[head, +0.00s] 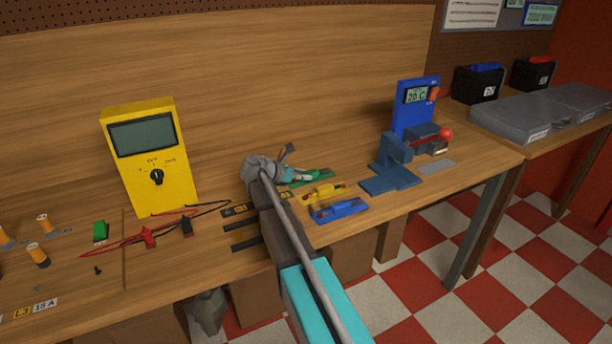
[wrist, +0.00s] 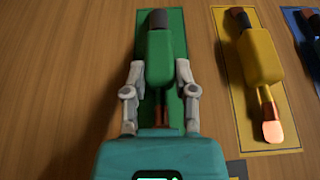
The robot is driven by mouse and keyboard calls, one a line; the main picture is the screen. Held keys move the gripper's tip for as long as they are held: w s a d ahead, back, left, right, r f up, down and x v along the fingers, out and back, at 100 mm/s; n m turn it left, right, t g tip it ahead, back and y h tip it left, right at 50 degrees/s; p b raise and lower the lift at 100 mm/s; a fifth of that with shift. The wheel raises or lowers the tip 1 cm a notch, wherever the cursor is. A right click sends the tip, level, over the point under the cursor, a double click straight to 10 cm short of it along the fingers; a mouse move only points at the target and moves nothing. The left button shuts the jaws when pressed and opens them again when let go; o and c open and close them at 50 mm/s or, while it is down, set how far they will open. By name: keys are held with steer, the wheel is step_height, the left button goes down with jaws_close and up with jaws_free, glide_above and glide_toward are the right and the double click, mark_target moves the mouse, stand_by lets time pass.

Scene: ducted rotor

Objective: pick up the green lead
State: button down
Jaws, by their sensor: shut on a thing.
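The green lead (wrist: 160,60) lies along its green mat (wrist: 176,24) in the wrist view, its dark end pointing away from me. My gripper (wrist: 160,75) has one finger on each side of the lead's green body and is shut on it. The lead appears still at mat level; I cannot tell if there is a gap beneath it. In the head view my gripper (head: 288,172) reaches over the bench to the green mat (head: 318,178), and my arm partly hides the lead.
A yellow lead (head: 325,190) and a blue lead (head: 340,207) lie on matching mats nearby. A yellow multimeter (head: 180,190) with red and black probes stands left. A blue clamp device (head: 393,165) and a blue temperature unit (head: 412,120) stand right.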

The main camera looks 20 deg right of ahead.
steer(key=shift+r+p, duration=1.3)
steer(key=shift+r, duration=0.1)
steer(key=s+d+r+p, duration=0.3)
steer(key=s+r+p, duration=0.7)
steer(key=s, duration=0.3)
steer(key=shift+s, duration=0.35)
steer(key=shift+a, duration=0.1)
